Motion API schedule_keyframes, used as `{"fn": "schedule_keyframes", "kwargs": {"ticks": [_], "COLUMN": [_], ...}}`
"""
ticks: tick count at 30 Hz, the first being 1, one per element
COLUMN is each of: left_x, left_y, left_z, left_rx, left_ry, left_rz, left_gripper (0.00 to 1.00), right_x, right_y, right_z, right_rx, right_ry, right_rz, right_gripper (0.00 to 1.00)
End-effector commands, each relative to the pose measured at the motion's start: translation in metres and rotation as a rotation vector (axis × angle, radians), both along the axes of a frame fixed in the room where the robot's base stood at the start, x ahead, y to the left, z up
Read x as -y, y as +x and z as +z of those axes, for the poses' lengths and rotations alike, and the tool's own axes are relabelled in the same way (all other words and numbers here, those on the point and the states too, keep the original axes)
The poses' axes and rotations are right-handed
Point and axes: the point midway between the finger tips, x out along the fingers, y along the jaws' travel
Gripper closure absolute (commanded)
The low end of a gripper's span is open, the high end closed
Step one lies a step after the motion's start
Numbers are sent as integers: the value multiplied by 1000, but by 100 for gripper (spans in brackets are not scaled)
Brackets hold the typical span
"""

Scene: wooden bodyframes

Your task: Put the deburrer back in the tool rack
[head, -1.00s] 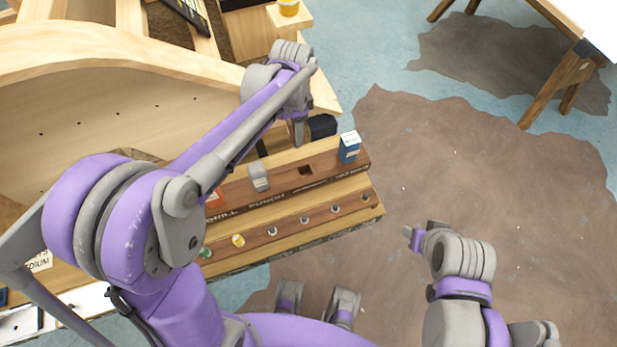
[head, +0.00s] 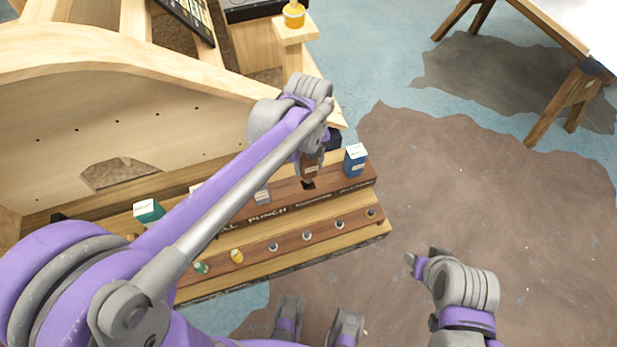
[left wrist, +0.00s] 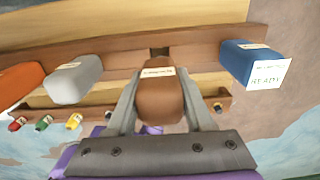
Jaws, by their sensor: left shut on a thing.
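The deburrer, a brown-handled tool with a pale label (head: 311,168), is at the right part of the tool rack (head: 330,196). My left gripper (head: 308,160) is shut on it, fingers on both sides of the handle. In the left wrist view the brown handle (left wrist: 160,98) lies between the fingers, in line with a dark square slot (left wrist: 159,51) in the rack. In the head view the slot (head: 308,185) shows just below the handle. I cannot tell whether its tip is in the slot. My right gripper (head: 423,263) is away from the rack, its jaws unclear.
A blue labelled tool (head: 355,160) stands close right of the slot, and a grey one (head: 262,194) stands left. The front row holds small green and yellow pieces (head: 236,256). A curved wooden panel (head: 130,110) rises behind. Brown floor (head: 480,200) is clear at right.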

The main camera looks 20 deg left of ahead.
Motion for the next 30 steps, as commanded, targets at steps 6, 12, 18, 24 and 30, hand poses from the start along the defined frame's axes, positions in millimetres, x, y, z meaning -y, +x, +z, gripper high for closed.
{"fn": "schedule_keyframes", "kwargs": {"ticks": [6, 12, 18, 24, 30], "left_x": [0, 0, 0, 0, 0], "left_y": [0, 0, 0, 0, 0], "left_z": [-24, -48, -49, -53, -56], "left_rx": [0, 0, 0, 0, 0], "left_ry": [0, 0, 0, 0, 0], "left_rz": [2, 3, 3, 3, 3], "left_gripper": [100, 100, 100, 100, 35], "right_x": [0, 0, 0, 0, 0], "right_y": [0, -1, -1, -1, -2], "right_z": [-3, -6, -6, -9, -11], "right_rx": [-1, -2, -2, -3, -4], "right_ry": [0, 0, 0, 0, 0], "right_rz": [0, 0, 0, 0, 0], "right_gripper": [50, 50, 50, 50, 50]}}
